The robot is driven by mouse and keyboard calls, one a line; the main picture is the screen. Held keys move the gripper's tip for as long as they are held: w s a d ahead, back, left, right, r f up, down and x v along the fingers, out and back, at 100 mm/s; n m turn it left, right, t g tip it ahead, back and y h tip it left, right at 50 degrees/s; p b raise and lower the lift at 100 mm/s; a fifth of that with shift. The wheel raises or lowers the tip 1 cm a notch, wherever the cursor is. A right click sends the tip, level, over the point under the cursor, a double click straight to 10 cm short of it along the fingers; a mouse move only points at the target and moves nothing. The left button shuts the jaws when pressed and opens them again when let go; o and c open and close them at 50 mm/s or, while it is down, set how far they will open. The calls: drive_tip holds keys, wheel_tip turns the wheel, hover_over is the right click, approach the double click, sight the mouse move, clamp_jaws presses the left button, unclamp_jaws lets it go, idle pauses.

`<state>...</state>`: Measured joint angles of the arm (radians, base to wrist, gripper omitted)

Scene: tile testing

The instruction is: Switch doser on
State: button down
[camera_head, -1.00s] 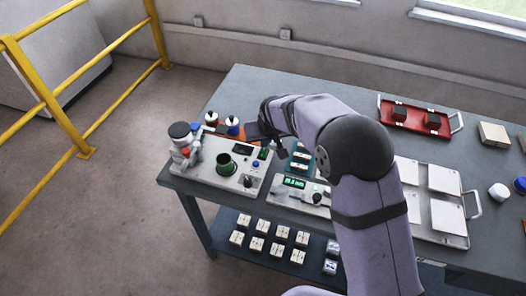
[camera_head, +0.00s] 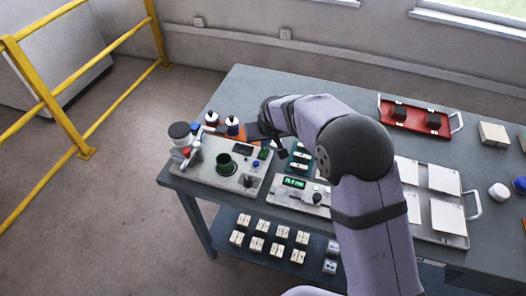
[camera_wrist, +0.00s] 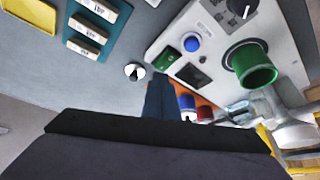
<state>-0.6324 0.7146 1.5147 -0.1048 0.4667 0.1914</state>
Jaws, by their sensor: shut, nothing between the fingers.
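The doser (camera_head: 207,175) is a pale box at the table's left end. It has a green cup (camera_head: 226,164), a dark display (camera_head: 243,149), a black knob (camera_head: 247,181) and a blue button. In the wrist view its panel fills the upper right, with a green switch (camera_wrist: 167,58) beside the blue button (camera_wrist: 192,44), the display (camera_wrist: 192,75) and the green cup (camera_wrist: 254,66). My gripper (camera_wrist: 162,84) is shut and empty, its fingertips close to the green switch; contact cannot be told.
Red- and blue-topped bottles (camera_head: 232,126) stand close by the gripper. A teal holder (camera_head: 301,158) and a second device with a lit green display (camera_head: 294,182) are to the right. A red tray (camera_head: 410,118) and a tray of white tiles (camera_head: 445,180) lie further right.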

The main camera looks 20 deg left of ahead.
sight(265, 151)
drive_tip(key=shift+f+b, duration=0.45)
drive_tip(key=shift+f, duration=0.2)
idle(0.4)
drive_tip(key=shift+r, duration=0.1)
wheel_tip(265, 151, up, 7)
drive_tip(key=p, duration=0.5)
idle(0.4)
drive_tip(key=shift+d, duration=0.1)
idle(0.4)
drive_tip(key=s+d+r+m+g+h, duration=0.15)
drive_tip(key=s+d, duration=0.25)
drive_tip(key=d, duration=0.6)
drive_tip(key=s+d+r+m+h, duration=0.1)
drive_tip(key=s+d+m, duration=0.15)
drive_tip(key=d, duration=0.85)
drive_tip(key=s+d+f+m+g, duration=0.1)
drive_tip(key=s+d, duration=0.5)
drive_tip(key=s, duration=0.4)
drive_tip(key=s+d+m+g, duration=0.1)
drive_tip(key=s+d+g, duration=0.1)
drive_tip(key=s+d, duration=0.5)
drive_tip(key=s, duration=0.3)
drive_tip(key=shift+f, duration=0.4)
